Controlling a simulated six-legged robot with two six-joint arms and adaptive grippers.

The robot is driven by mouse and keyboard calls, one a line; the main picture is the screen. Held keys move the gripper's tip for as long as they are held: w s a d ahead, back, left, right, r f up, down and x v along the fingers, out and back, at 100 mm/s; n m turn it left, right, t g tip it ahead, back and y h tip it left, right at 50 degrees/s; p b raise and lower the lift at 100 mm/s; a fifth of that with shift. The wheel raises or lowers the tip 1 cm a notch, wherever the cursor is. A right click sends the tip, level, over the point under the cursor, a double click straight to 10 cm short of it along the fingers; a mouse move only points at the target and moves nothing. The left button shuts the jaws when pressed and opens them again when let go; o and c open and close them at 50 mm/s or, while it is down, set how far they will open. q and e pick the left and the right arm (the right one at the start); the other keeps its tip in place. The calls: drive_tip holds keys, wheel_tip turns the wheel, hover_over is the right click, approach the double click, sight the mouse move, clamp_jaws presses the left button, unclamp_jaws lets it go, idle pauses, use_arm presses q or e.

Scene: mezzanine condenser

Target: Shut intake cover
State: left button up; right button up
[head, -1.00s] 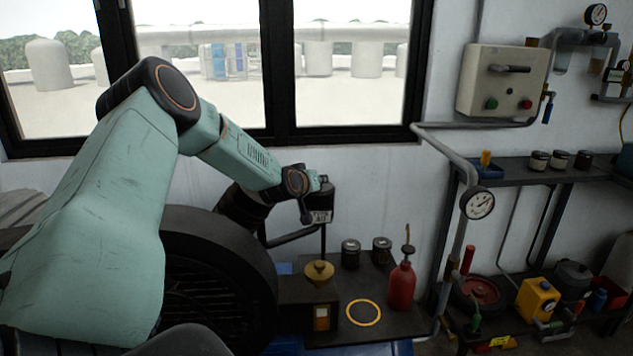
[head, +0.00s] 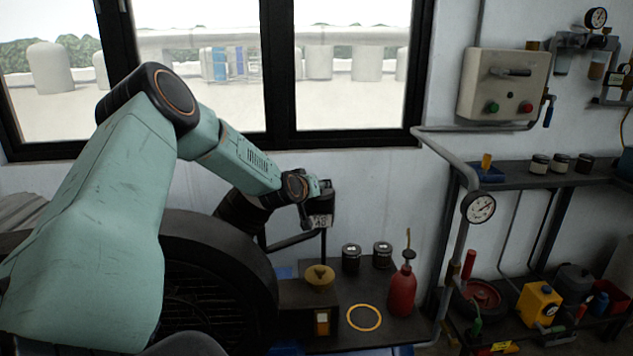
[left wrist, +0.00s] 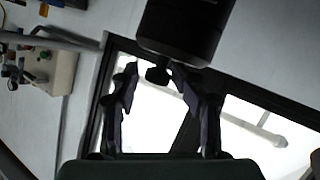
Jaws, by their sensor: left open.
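I cannot tell for certain which part is the intake cover. A dark canister (head: 326,207) with a pale label stands on a thin post beside the black round housing (head: 215,250). In the left wrist view, a dark cylinder (left wrist: 185,30) with a small black knob (left wrist: 158,76) at its end is probably this canister. My left gripper (left wrist: 155,78) is open, its fingers on either side of the knob in the picture; contact cannot be made out. In the head view its wrist is at the canister and its fingers are hard to see. My right gripper is not in view.
A brass-coloured cap (head: 320,277) sits on a dark box below. A yellow ring (head: 364,318), a red oil can (head: 402,290) and two dark jars (head: 351,257) are on the bench. A gauge (head: 478,207) is on the pipe at right.

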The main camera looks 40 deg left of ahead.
use_arm(q)
wheel_tip(320, 180, up, 10)
idle(0.6)
idle(0.4)
drive_tip(key=s+d+f+g+h, duration=0.1)
drive_tip(key=d+f, duration=0.3)
drive_tip(key=d, duration=0.3)
drive_tip(key=s+d+f+h, duration=0.1)
drive_tip(key=d+f, duration=0.4)
drive_tip(key=d, duration=0.2)
drive_tip(key=s+d+f+m+g+h, duration=0.2)
drive_tip(key=s+d+f+m+g, duration=0.1)
drive_tip(key=s+d+f, duration=0.9)
drive_tip(key=s+d+f+m+g, duration=0.2)
drive_tip(key=s+d+f+g, duration=0.1)
drive_tip(key=s, duration=0.7)
drive_tip(key=s+d+f+m+g+h, duration=0.1)
drive_tip(key=s+d+f+m+g, duration=0.1)
drive_tip(key=s+d+f, duration=0.3)
drive_tip(key=s+d+f+m+g, duration=0.1)
drive_tip(key=s+d+f+g, duration=0.2)
drive_tip(key=s+f, duration=0.5)
drive_tip(key=s+d, duration=0.1)
drive_tip(key=s, duration=0.6)
drive_tip(key=shift+s+f+m+g+b, duration=0.15)
drive_tip(key=shift+f+m+g+b, duration=0.15)
drive_tip(key=shift+f+m+b, duration=0.1)
